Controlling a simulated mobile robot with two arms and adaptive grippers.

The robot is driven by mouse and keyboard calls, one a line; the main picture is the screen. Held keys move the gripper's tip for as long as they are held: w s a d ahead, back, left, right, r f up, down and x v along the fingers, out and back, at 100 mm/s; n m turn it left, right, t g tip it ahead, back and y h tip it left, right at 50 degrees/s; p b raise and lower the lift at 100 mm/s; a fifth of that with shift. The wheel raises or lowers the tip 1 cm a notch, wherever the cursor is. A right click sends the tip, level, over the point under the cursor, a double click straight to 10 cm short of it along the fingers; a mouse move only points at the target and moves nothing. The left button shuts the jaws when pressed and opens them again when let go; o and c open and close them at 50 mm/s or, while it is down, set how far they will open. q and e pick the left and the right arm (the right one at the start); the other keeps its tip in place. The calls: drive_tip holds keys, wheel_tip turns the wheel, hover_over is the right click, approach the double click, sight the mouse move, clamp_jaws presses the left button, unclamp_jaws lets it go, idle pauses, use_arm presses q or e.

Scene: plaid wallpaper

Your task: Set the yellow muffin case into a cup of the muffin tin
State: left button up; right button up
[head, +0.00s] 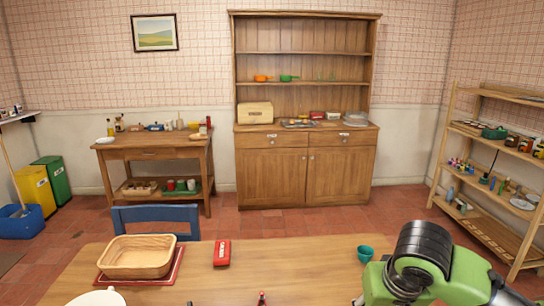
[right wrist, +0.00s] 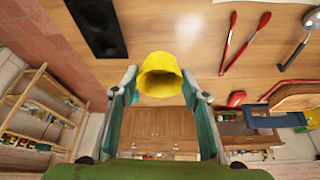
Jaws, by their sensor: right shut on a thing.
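My right gripper (right wrist: 161,82) is shut on the yellow muffin case (right wrist: 160,72), which sits between its two fingertips in the right wrist view, above the wooden table. A black slab with dark recesses (right wrist: 97,26) lies on the table at the upper left of that view. It is cut off by the frame edge, and I cannot tell for certain that it is the muffin tin. In the head view my right arm comes in at the lower right, and the muffin case is not visible there. My left gripper is not in view.
The table (head: 300,262) holds a wicker basket (head: 137,256) on a red tray, a red box (head: 222,252) and a teal cup (head: 365,254). Red tongs (right wrist: 243,42) and a ladle (right wrist: 299,45) lie on it too. A blue chair (head: 155,216) stands behind.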

drive_tip(key=s+a+n, duration=0.1)
drive_tip(key=s, duration=0.3)
drive_tip(key=shift+m, duration=0.8)
drive_tip(key=w+p, duration=0.1)
drive_tip(key=w, duration=0.1)
drive_tip(key=w+p, duration=0.1)
drive_tip(key=w+d+f+p, duration=0.1)
drive_tip(key=w+p, duration=0.1)
drive_tip(key=shift+w+d, duration=0.1)
drive_tip(key=shift+w, duration=0.2)
drive_tip(key=w+d+f+m+p, duration=0.1)
drive_tip(key=w+d+f+p, duration=0.1)
drive_tip(key=w+d+f, duration=0.1)
drive_tip(key=w+d+f+m+h+p, duration=0.1)
drive_tip(key=w+d+f+p, duration=0.2)
drive_tip(key=d+f, duration=0.2)
drive_tip(key=w+d+f+m+p, duration=0.1)
drive_tip(key=w+d+f+p, duration=0.2)
drive_tip(key=d, duration=0.6)
drive_tip(key=shift+f+m+g+h, duration=0.3)
drive_tip(key=shift+f+m+h, duration=0.1)
drive_tip(key=shift+f, duration=0.2)
